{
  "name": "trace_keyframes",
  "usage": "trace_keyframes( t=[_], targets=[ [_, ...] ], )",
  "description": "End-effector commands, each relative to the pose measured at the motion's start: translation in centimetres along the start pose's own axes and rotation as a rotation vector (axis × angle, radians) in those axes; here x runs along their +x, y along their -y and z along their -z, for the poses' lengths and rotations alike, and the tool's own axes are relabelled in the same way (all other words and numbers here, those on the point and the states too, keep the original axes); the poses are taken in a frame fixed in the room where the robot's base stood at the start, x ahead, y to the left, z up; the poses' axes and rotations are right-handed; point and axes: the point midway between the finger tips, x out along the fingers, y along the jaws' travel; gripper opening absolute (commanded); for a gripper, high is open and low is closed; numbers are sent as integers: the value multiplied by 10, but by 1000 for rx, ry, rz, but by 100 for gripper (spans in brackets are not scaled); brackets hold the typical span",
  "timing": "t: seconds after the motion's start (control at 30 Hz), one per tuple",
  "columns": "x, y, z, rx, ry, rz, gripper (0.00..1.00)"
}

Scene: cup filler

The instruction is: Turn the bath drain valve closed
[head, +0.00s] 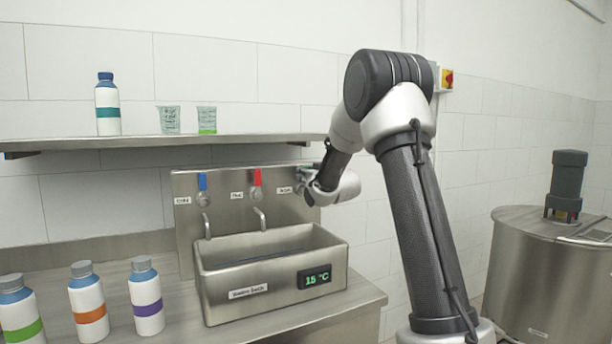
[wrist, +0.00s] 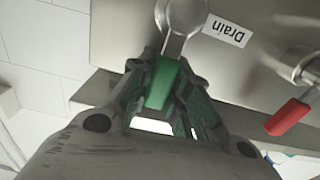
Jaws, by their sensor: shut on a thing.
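The drain valve has a green lever (wrist: 166,82) on a round metal hub (wrist: 184,15), beside a "Drain" label (wrist: 226,30) in the wrist view. My gripper (wrist: 163,84) is shut on the green lever, one finger on each side. In the wrist view, which is turned over, the lever runs down from the hub, leaning slightly left. In the head view my wrist hides most of this valve at the right end of the steel backplate (head: 225,221). The metal bath (head: 270,268) below reads 15 °C; its inside is mostly hidden.
A blue-handled valve (head: 203,184) and a red-handled valve (head: 257,180) stand left of the drain, with spouts below. A shelf (head: 60,145) above holds a bottle and two cups. Several bottles (head: 88,300) stand left of the bath. A steel tank (head: 540,270) is at right.

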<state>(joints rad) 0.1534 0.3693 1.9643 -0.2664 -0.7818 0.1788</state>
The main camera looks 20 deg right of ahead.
Motion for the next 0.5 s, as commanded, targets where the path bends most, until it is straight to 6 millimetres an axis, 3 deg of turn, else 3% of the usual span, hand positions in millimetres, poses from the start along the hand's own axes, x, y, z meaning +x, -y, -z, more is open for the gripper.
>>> trace_keyframes(
  t=[0.3, 0.33, 0.43, 0.5],
  targets=[
    [0, 1, -3, -5, 7, 1, 0],
    [0, 1, -3, -5, 7, 1, 20],
    [0, 1, -3, -4, 7, 2, 39],
    [0, 1, -2, -4, 5, 1, 41]
  ],
)
